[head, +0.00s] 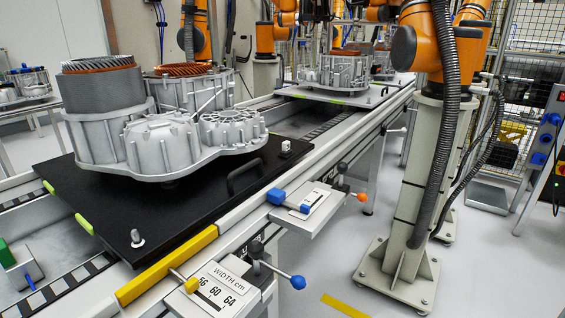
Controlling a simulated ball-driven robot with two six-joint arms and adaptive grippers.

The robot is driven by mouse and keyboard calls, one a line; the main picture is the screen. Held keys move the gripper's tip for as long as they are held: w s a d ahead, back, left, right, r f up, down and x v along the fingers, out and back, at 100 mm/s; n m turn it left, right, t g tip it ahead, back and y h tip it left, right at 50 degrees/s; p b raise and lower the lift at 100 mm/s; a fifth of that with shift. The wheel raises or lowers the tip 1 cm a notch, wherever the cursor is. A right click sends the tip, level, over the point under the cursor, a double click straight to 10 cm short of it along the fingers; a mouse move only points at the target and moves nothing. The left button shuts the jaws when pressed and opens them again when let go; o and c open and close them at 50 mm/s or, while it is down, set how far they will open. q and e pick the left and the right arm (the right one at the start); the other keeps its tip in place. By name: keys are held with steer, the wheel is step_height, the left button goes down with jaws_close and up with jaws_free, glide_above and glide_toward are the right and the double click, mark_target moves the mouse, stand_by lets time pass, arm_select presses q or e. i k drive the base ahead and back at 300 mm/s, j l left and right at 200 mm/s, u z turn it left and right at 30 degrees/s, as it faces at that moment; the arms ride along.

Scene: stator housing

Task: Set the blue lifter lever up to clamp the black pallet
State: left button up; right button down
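The black pallet (75,190) lies on the conveyor at the left and carries a grey metal stator housing (165,145). A blue-ended lever (276,196) sits on a small slotted plate on the conveyor's near side rail, right of the pallet; its rod slants down to a small blue piece at the plate. Its label is too small to read, so I cannot tell for certain that it is the lifter lever. A blue ball knob (298,282) is on a second lever beside the width scale. Neither of my grippers is in view.
A yellow bar (166,264) lines the rail near the pallet's front corner. The WIDTH cm plate (222,286) has a yellow-knobbed pointer near 56. An orange knob (361,197) sticks out past the blue-ended lever. Orange robot arms (435,40) stand behind; the floor at lower right is mostly clear.

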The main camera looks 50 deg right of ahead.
mark_target(298, 281)
steer(key=z, duration=1.45)
